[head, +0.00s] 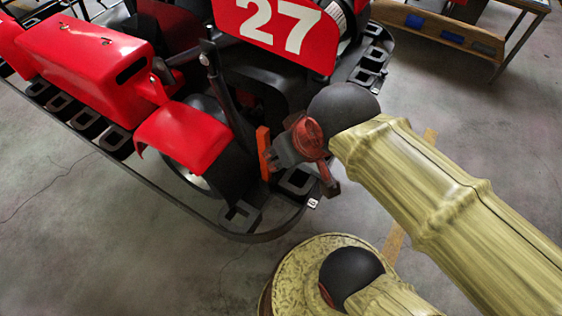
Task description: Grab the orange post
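The orange post (263,152) is a short, narrow upright piece beside the kart's rear wheel, standing close to the black frame. My gripper (281,154) is just to the right of the post, with its grey finger parts very close to it in the picture. From this single view I cannot tell whether the fingers touch the post, or whether they are open or shut around it. The post's upper part shows clear; its right side is partly hidden by the gripper.
The red kart (85,60) with a number 27 panel (275,32) fills the upper left. Its black bumper rail (170,198) curves around it below the post. A wooden bench (440,28) stands at the upper right. Grey floor (70,250) is clear at the lower left.

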